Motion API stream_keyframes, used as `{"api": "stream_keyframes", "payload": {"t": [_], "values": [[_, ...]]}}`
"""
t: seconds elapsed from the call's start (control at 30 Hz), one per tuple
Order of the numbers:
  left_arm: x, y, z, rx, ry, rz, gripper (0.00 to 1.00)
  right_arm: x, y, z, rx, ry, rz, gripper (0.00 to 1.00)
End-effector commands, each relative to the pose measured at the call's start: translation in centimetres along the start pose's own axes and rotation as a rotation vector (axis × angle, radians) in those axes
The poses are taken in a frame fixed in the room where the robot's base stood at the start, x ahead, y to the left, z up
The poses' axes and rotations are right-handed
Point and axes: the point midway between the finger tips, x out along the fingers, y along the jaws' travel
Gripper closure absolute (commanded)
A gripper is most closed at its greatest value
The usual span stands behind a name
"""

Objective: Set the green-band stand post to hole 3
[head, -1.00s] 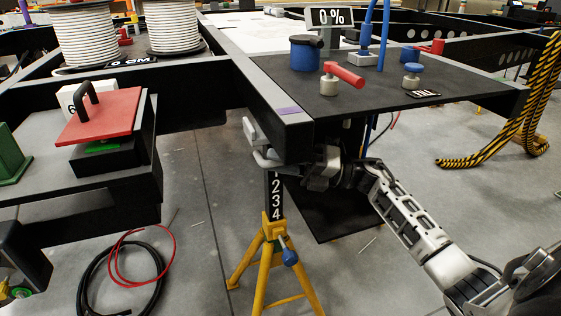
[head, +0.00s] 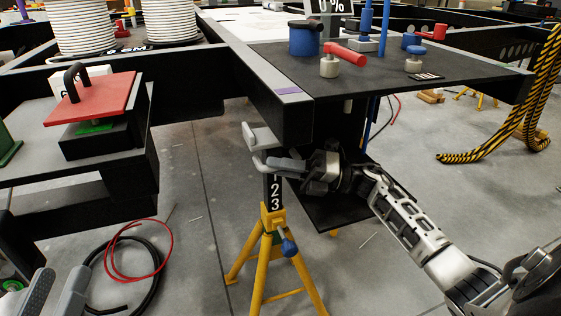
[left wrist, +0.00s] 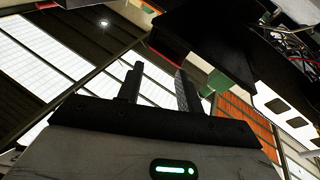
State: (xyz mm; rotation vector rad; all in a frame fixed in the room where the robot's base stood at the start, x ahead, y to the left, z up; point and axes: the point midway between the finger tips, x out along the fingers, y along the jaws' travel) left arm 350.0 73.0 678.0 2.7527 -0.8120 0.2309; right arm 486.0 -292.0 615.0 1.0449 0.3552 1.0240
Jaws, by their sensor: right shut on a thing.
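The yellow tripod stand (head: 270,245) stands on the floor under the corner of the black frame. Its black post (head: 275,192) is upright, with the white digits 2 and 3 readable above the yellow collar, 3 just above it, and part of a digit higher up. A small green mark shows beside the blue-knobbed pin (head: 289,247); whether the pin sits in a hole cannot be told. My right gripper (head: 262,152) is shut at the post's top, whose head it partly hides. My left gripper (head: 55,292) is open and empty at lower left; its fingers also show in the left wrist view (left wrist: 160,88).
The black frame beam (head: 285,115) with a purple patch is just above the post. A black and red cable coil (head: 125,265) lies on the floor at left. A red plate (head: 95,100) with a handle sits on the left bench. A striped hose (head: 525,115) hangs at right.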

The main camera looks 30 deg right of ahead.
Motion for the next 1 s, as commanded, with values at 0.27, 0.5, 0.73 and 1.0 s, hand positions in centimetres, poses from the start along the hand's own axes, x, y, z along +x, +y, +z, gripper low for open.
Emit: {"api": "stream_keyframes", "payload": {"t": [0.27,0.5,0.73,1.0], "values": [[0.0,0.1,-0.3,0.009,0.009,0.002,0.64,0.3,0.2,0.0,0.000,0.002,0.008,1.00],[0.0,0.0,-0.2,0.008,0.007,0.002,0.64,0.2,0.2,0.1,-0.001,0.001,0.006,0.64],[0.0,0.1,-0.3,0.004,0.003,0.002,0.64,-0.5,0.1,0.1,0.000,0.000,0.001,0.64],[-0.2,0.2,0.5,-0.065,-0.061,-0.012,0.64,-5.5,0.1,0.2,0.002,0.000,-0.002,0.64]]}}
